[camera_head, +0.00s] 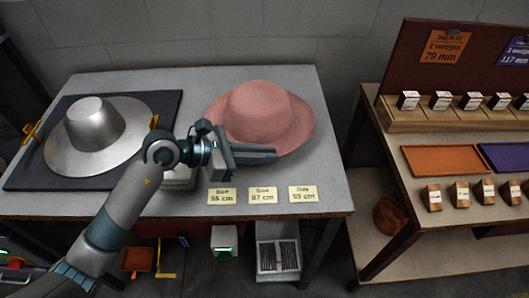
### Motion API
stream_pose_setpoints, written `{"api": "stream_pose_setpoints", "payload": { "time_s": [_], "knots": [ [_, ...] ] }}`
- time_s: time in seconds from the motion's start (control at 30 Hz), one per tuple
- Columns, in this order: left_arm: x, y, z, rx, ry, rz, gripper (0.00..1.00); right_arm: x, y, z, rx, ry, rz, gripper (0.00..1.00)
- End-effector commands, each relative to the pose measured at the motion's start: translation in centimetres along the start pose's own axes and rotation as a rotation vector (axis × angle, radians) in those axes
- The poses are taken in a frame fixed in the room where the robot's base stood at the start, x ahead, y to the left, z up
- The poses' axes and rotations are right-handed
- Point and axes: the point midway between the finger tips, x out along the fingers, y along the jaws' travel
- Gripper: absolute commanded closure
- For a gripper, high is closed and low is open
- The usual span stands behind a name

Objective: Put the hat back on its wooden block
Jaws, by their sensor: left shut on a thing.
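The pink hat (262,108) is at the back right of the grey table, crown up, with a wide brim. My left gripper (272,152) reaches in from the left and is shut on the front edge of the hat's brim. The fingers hide part of that edge. I cannot make out a wooden block under the hat, and I cannot tell whether the hat rests on anything. My right gripper is out of view.
A silver metal hat form (98,135) stands on a dark plate (30,178) at left. Several size cards (262,195) lie along the table's front. A wooden bench (420,235) stands at right with trays and small labelled blocks. A brown rounded object (390,216) sits below it.

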Motion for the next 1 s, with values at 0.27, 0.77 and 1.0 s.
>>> {"api": "stream_pose_setpoints", "payload": {
  "time_s": [0.27, 0.77, 1.0],
  "knots": [
    [0.08, 0.01, -0.17, 0.001, -0.001, 0.000, 1.00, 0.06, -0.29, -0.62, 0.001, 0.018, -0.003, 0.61],
    [0.14, 0.01, -0.32, 0.001, -0.001, 0.000, 1.00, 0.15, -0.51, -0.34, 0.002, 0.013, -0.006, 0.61],
    [0.18, 0.01, -0.39, 0.001, -0.001, 0.000, 0.70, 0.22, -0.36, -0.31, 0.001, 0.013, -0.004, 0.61]
  ]
}}
